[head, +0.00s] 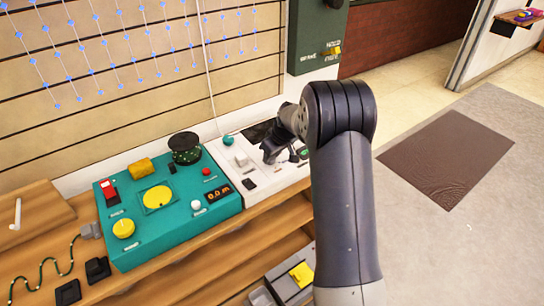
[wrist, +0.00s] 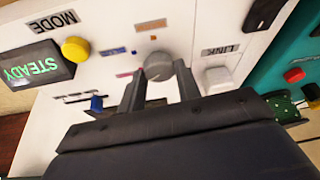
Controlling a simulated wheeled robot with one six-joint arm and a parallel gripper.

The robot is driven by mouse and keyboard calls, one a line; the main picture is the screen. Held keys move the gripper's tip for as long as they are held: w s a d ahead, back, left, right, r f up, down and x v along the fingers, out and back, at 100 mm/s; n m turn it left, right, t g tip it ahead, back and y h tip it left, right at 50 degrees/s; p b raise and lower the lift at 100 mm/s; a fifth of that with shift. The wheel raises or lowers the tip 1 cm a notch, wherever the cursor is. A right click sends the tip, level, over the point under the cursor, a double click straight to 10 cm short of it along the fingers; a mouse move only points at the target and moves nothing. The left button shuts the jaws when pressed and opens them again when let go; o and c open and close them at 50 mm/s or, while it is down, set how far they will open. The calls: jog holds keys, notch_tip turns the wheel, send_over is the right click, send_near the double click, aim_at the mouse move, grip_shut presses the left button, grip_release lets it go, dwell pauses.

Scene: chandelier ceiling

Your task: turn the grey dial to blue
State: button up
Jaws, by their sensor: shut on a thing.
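The grey dial (wrist: 158,64) is on a white panel (wrist: 210,20) and shows in the wrist view. Small coloured marks lie around it: a blue label (wrist: 112,51), an orange label (wrist: 150,25) and a pinkish mark (wrist: 125,75). My gripper (wrist: 158,82) is shut on the dial, with one finger on each side. I cannot tell which mark the dial points to. In the head view my gripper (head: 272,153) reaches down to the white panel (head: 240,178), and the dial is hidden there.
A teal box (head: 165,232) with knobs stands left of the white panel. A green cabinet (head: 313,35) hangs behind.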

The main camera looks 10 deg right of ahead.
dwell(0.3)
jog(key=o, duration=1)
jog(key=p+v, duration=0.1)
jog(key=v, duration=1)
jog(key=shift+f, duration=0.15)
jog(key=b+x, duration=0.1)
jog(key=x, duration=0.9)
jog(key=shift+w+a+f, duration=0.1)
jog(key=shift+w+f, duration=0.05)
jog(key=shift+f, duration=0.15)
jog(key=shift+r, duration=0.1)
